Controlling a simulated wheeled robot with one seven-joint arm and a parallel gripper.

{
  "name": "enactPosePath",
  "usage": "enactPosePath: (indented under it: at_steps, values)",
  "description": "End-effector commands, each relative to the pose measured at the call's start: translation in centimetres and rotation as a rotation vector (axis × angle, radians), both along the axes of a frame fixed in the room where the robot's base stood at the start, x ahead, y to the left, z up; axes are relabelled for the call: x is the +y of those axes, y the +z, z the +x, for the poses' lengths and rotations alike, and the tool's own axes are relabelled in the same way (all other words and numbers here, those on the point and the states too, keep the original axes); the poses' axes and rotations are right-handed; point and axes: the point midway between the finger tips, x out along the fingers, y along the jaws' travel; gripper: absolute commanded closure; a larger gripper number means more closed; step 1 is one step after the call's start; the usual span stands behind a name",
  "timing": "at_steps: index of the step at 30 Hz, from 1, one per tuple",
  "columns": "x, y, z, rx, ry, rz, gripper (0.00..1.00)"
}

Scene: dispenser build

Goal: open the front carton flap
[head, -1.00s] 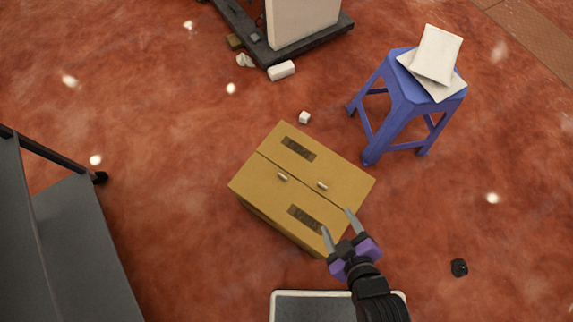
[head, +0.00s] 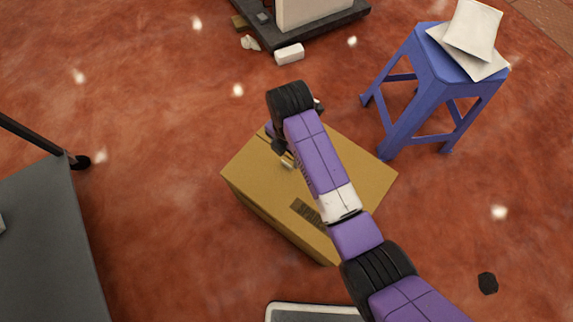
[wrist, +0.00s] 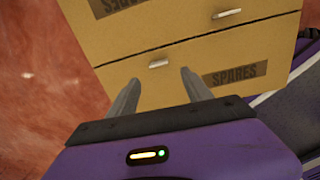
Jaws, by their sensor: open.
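The closed tan carton (head: 360,180) stands on the floor, its top partly hidden by my arm in the head view. The flap nearer me, the front carton flap (wrist: 205,62), lies flat and carries a SPARES label (wrist: 235,73). A small pale handle (wrist: 158,63) sits on it near the seam. The far flap (wrist: 175,22) also lies flat, with its own handle (wrist: 226,13). My gripper (wrist: 158,88) is open and empty, its two fingers pointing at the near flap's handle, one to each side of it in the wrist view. I cannot tell the remaining gap.
A blue stool (head: 440,60) with pale packets (head: 474,30) stands right of the carton. A grey cart (head: 50,235) is at the left. A light-rimmed tray (head: 312,307) lies in front. A dark platform (head: 325,25) stands at the back. Red floor lies open between.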

Motion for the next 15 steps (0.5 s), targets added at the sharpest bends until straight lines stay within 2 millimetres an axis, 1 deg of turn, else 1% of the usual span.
enactPosePath:
  at_steps: [1, 5, 8, 15]
  values:
    - [0.2, 0.1, 0.3, 0.008, 0.025, -0.01, 0.42]
    - [0.3, 0.0, 0.5, 0.024, 0.055, -0.023, 0.42]
    - [0.2, -1.2, 0.4, 0.026, 0.057, -0.024, 0.42]
    - [0.2, -5.0, 0.4, 0.024, 0.056, -0.023, 0.42]
